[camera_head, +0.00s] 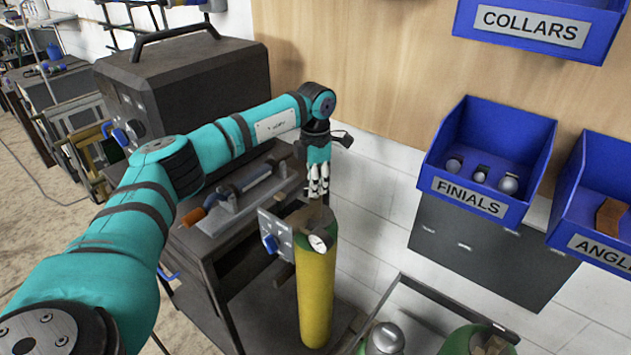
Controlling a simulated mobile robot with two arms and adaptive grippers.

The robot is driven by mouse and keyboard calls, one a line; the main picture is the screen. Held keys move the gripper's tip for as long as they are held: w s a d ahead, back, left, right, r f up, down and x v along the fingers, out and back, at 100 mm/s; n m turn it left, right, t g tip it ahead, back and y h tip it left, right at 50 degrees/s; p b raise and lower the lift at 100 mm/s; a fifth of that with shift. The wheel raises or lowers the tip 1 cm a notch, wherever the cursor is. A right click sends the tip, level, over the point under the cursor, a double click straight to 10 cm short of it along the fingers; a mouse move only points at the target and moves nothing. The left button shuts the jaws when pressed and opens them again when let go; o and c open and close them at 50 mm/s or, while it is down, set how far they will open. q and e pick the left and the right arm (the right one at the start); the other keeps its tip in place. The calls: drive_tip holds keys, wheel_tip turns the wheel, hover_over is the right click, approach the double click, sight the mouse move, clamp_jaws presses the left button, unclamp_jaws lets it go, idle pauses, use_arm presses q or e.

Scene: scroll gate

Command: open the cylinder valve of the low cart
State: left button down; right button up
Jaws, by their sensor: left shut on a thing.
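A yellow cylinder (315,295) with a green shoulder stands upright at the end of a dark cart (225,268). A round gauge (318,243) sits near its top. My left gripper (318,190) comes down from above at the cylinder's top, with its pale fingers pointing down. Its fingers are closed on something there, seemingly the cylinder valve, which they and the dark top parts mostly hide. How far the valve is turned cannot be told. My right gripper is out of view.
A big dark machine (190,85) stands behind my left arm. A clamp-like tool (240,190) lies on the cart top. A frame with more cylinders, one with a grey cap (385,338), is at lower right. Blue bins, such as the FINIALS bin (470,203), hang on the right wall.

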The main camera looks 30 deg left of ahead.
use_arm(q)
drive_tip(key=n+p, duration=0.1)
drive_tip(key=n, duration=0.4)
drive_tip(key=shift+r+n, duration=0.15)
drive_tip(key=shift+n, duration=0.15)
drive_tip(key=n, duration=0.4)
drive_tip(key=shift+p, duration=0.4)
drive_tip(key=n+p, duration=0.1)
drive_tip(key=n, duration=0.4)
drive_tip(key=n+p, duration=0.1)
drive_tip(key=n, duration=0.3)
drive_tip(key=shift+w+n, duration=0.1)
drive_tip(key=shift+n, duration=0.3)
drive_tip(key=c, duration=1.3)
unclamp_jaws()
drive_tip(key=shift+c, duration=0.2)
wheel_tip(320, 180, up, 12)
